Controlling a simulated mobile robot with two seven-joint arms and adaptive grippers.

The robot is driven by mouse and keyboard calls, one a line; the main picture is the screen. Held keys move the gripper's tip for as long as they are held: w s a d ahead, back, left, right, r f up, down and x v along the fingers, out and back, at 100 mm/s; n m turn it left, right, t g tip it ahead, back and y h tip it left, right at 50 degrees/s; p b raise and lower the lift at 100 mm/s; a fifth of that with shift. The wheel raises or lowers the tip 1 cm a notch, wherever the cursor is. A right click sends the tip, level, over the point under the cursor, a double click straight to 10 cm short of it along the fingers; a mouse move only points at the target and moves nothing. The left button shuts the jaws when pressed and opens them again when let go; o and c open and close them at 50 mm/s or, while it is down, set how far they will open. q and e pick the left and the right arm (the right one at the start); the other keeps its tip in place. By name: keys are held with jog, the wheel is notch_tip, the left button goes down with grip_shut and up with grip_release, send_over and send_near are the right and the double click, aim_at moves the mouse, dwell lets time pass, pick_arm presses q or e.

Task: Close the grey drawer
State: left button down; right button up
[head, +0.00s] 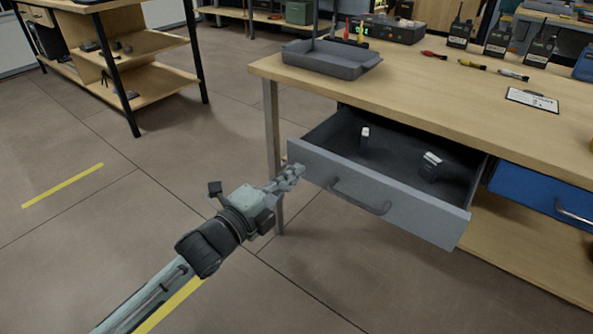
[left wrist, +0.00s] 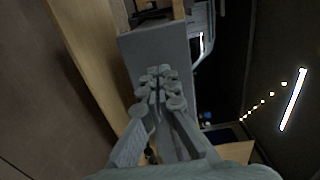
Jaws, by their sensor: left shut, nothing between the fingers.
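The grey drawer (head: 400,204) hangs under the wooden workbench and stands pulled well out, with its inside showing. Its curved handle (head: 360,196) is on the front panel. Two small light-topped items, one left (head: 364,139) and one right (head: 431,165), stand inside it. My left gripper (head: 298,171) is shut and empty at the left end of the drawer front. In the left wrist view the shut fingers (left wrist: 158,75) overlap the grey front panel (left wrist: 150,47); I cannot tell whether they touch it. My right gripper is not in view.
A blue drawer (head: 527,192) sits closed to the right. The workbench top (head: 440,90) carries a grey tray (head: 331,58), radios (head: 497,38) and a clipboard (head: 532,99). A bench leg (head: 272,140) stands just behind my left gripper. The floor in front is clear.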

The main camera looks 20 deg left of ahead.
aim_at(349, 138)
pick_arm(q)
jog(key=shift+w+d, duration=0.2)
jog(key=shift+w, duration=0.3)
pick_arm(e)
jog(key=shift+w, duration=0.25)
pick_arm(q)
jog(key=shift+w, duration=0.1)
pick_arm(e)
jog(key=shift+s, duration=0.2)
